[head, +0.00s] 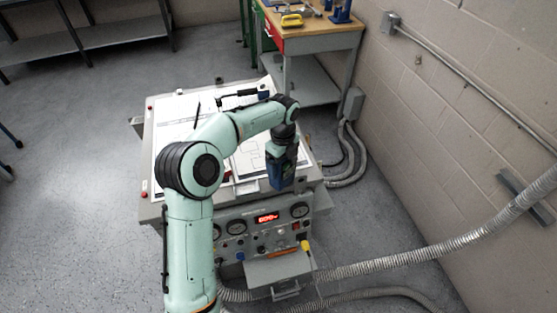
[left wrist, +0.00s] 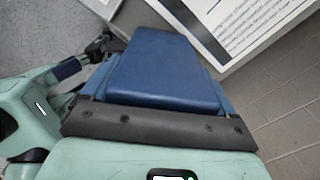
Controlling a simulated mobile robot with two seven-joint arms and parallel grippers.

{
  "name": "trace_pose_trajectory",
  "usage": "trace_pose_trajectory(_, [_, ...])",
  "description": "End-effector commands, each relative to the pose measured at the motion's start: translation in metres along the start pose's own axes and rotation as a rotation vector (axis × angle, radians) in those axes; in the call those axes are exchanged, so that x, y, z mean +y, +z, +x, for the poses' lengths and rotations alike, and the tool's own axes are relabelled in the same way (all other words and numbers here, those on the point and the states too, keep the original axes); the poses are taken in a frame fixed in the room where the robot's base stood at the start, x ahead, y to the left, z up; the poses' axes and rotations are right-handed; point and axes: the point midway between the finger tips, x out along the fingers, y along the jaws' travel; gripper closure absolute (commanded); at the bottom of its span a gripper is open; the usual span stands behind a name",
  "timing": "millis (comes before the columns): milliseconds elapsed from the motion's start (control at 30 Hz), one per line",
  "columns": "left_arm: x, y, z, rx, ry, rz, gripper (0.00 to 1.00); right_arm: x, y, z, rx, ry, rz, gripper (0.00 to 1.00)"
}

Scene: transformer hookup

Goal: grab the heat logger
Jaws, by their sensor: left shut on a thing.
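My left gripper (head: 279,182) hangs low at the front right of the grey test bench (head: 226,208), beside the printed sheets on its top. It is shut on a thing. Its dark blue body hides the fingertips and what they hold in the head view. In the left wrist view a blue block (left wrist: 165,70) fills the middle, beyond a dark band with screws; the fingertips cannot be made out. I cannot pick out the heat logger for certain in either view. My right gripper is not in view.
The bench front has gauges, a red lit display (head: 267,218) and a yellow plug (head: 305,246). A wooden workbench (head: 318,42) with tools stands behind. Flexible conduit (head: 400,257) runs along the right. A brick wall (head: 460,110) bounds the right side; floor is free at left.

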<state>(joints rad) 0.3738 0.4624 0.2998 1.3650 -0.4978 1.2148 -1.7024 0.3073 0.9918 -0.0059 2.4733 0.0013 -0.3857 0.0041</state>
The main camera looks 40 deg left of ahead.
Motion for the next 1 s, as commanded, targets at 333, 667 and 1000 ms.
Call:
trace_pose_trajectory(333, [-0.001, -0.003, -0.001, -0.001, -0.002, 0.000, 0.51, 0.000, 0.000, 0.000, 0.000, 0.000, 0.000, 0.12])
trace_pose_trajectory(667, [-0.001, -0.003, -0.001, 0.000, -0.002, 0.000, 0.00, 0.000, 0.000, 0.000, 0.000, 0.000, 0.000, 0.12])
trace_pose_trajectory(1000, [-0.002, -0.003, -0.043, -0.002, -0.008, -0.001, 0.00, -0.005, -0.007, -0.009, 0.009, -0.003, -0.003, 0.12])
